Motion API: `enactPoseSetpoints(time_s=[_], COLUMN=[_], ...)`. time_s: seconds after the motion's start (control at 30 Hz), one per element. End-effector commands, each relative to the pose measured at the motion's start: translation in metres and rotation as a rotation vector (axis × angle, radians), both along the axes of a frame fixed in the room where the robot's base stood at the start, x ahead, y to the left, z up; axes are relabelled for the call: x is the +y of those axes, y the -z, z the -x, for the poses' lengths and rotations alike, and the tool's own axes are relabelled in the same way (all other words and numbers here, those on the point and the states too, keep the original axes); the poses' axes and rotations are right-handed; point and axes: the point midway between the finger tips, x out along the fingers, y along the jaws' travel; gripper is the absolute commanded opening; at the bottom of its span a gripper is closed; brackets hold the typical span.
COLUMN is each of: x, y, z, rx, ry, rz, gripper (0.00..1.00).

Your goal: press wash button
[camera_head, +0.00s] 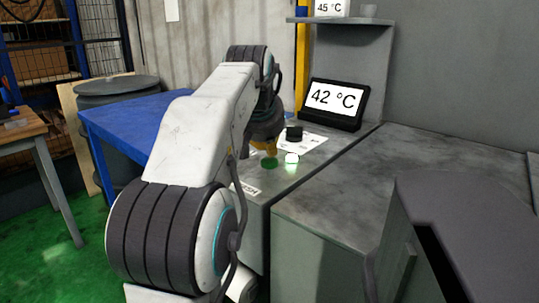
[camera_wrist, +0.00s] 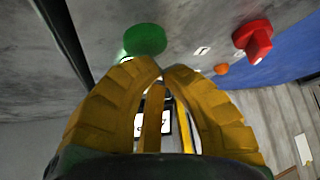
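A green round button (camera_head: 268,162) sits on the grey machine's top panel, and it also shows in the wrist view (camera_wrist: 146,40) just beyond the fingertips. A lit white button (camera_head: 292,158) is to its right; in the wrist view only a white glow shows beside the green button. A white label (camera_head: 245,188), partly hidden by my arm and ending in "SH", lies at the panel's near edge. I cannot tell which button it names. My gripper (camera_wrist: 162,69) has its yellow fingertips together, with nothing between them. It is close to the green button; contact cannot be told.
A red knob (camera_wrist: 253,38) and an orange button (camera_wrist: 221,69) are at the right in the wrist view. A black block (camera_head: 294,133) and a "42 °C" display (camera_head: 334,103) stand behind the buttons. A blue table (camera_head: 125,125) is at the left.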

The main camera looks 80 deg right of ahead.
Motion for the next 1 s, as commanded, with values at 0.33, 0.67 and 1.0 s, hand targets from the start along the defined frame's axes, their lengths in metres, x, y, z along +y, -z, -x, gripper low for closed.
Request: enactPoseSetpoints(time_s=[0.33,0.67,1.0], x=[0.0,0.0,0.0], y=[-0.007,-0.012,-0.038], z=[0.0,0.0,0.0], rx=[0.0,0.0,0.0], ry=[0.0,0.0,0.0], rz=[0.002,0.002,0.002], gripper=[0.0,0.0,0.0])
